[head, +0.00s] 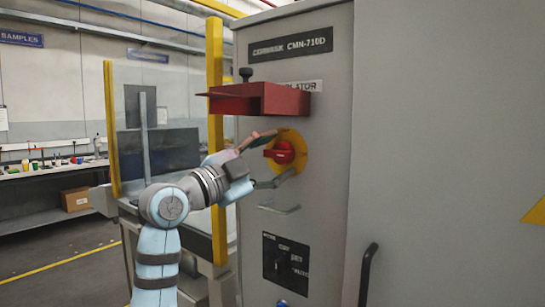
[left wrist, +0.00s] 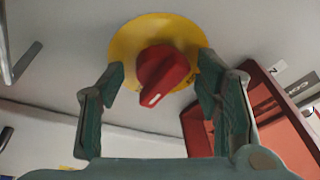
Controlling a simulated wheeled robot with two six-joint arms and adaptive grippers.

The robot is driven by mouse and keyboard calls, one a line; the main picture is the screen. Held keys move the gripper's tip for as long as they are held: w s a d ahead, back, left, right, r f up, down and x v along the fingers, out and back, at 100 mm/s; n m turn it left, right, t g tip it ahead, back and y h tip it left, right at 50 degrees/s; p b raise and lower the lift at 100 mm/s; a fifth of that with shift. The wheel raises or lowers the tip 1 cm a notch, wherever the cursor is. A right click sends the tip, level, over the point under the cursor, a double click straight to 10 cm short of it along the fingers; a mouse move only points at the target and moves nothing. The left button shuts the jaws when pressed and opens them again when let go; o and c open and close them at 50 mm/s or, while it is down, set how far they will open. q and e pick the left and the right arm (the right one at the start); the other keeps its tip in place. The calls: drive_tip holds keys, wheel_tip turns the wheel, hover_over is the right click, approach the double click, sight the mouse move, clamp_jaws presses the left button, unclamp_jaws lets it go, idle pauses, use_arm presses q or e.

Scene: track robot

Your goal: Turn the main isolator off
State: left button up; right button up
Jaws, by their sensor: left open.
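The main isolator is a red rotary handle (head: 281,152) on a round yellow plate (head: 300,150), on the front of a grey cabinet. In the left wrist view the red handle (left wrist: 162,72) stands out from the yellow plate (left wrist: 122,42), with a white mark at its near end. My left gripper (head: 270,159) is open in front of the handle. In the left wrist view its fingers (left wrist: 160,82) lie on either side of the handle, with a gap visible on each side. My right gripper is not in view.
A red box-like cover (head: 285,98) juts out above the isolator, close to my upper finger. A metal handle (head: 280,209) and a black switch panel (head: 286,262) are below. A black door handle (head: 367,275) is at right. A yellow post (head: 215,130) stands behind my arm.

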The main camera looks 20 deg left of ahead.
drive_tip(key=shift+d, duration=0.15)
use_arm(q)
drive_tip(key=c, duration=1.1)
drive_tip(key=shift+c, duration=0.2)
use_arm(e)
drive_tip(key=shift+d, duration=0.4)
